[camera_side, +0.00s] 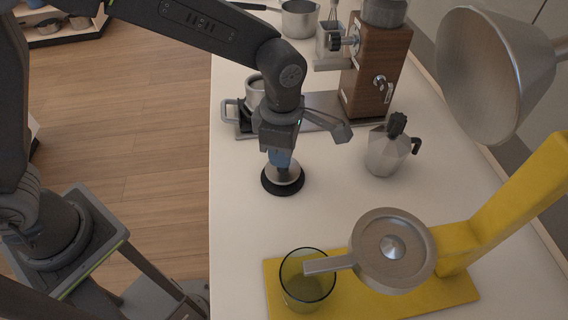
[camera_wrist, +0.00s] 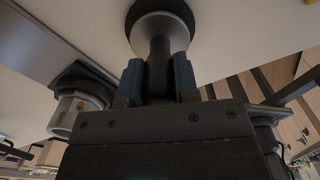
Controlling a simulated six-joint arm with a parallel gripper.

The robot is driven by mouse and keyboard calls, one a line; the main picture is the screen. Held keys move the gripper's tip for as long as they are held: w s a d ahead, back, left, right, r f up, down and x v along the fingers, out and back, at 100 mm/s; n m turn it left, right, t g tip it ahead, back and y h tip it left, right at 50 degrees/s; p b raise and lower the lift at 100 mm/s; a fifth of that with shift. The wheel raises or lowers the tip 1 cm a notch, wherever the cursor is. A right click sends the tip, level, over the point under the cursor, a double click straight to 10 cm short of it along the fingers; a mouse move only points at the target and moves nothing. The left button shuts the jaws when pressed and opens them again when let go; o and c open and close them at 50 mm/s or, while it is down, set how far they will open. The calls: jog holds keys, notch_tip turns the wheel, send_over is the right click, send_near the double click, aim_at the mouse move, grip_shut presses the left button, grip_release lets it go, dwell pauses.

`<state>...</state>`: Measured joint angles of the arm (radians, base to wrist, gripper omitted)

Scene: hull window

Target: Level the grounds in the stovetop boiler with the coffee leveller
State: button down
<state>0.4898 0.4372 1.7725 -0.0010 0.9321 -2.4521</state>
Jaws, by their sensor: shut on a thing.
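My gripper (camera_side: 281,152) points down over the white counter, its blue fingers shut on the dark handle of the coffee leveller (camera_side: 283,174). In the wrist view, the fingers (camera_wrist: 157,82) flank the handle, and the leveller's silver head (camera_wrist: 160,30) lies beyond it. The leveller looks upright, on or just above a round black base (camera_side: 271,188); I cannot tell whether they touch. A faceted silver stovetop pot (camera_side: 386,154) with black knob and handle stands to the right. A small metal vessel (camera_side: 255,88), possibly the boiler, sits behind my gripper, partly hidden. Grounds cannot be made out.
A wood-sided coffee machine (camera_side: 376,70) stands behind on a grey tray (camera_side: 325,122). In front, a yellow stand (camera_side: 455,285) carries a round metal part (camera_side: 392,250) with a spout over a glass (camera_side: 306,284). A metal lamp-like cone (camera_side: 490,75) hangs at right. A saucepan (camera_side: 299,20) stands far back.

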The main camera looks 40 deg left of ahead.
jog(key=shift+r, duration=3.1)
jog(key=w+a+r+m, duration=0.3)
jog(key=a+r+m, duration=0.2)
jog(key=a+m, duration=0.4)
jog(key=w+a+r+m, duration=0.3)
jog(key=a+r+m, duration=0.2)
jog(key=m, duration=0.8)
jog(key=a, duration=0.3)
jog(key=shift+a, duration=0.4)
jog(key=c, duration=1.4)
grip_release()
jog(key=shift+c, duration=0.2)
grip_shut()
jog(key=w+d, duration=0.3)
jog(key=w, duration=0.3)
jog(key=shift+f, duration=0.25)
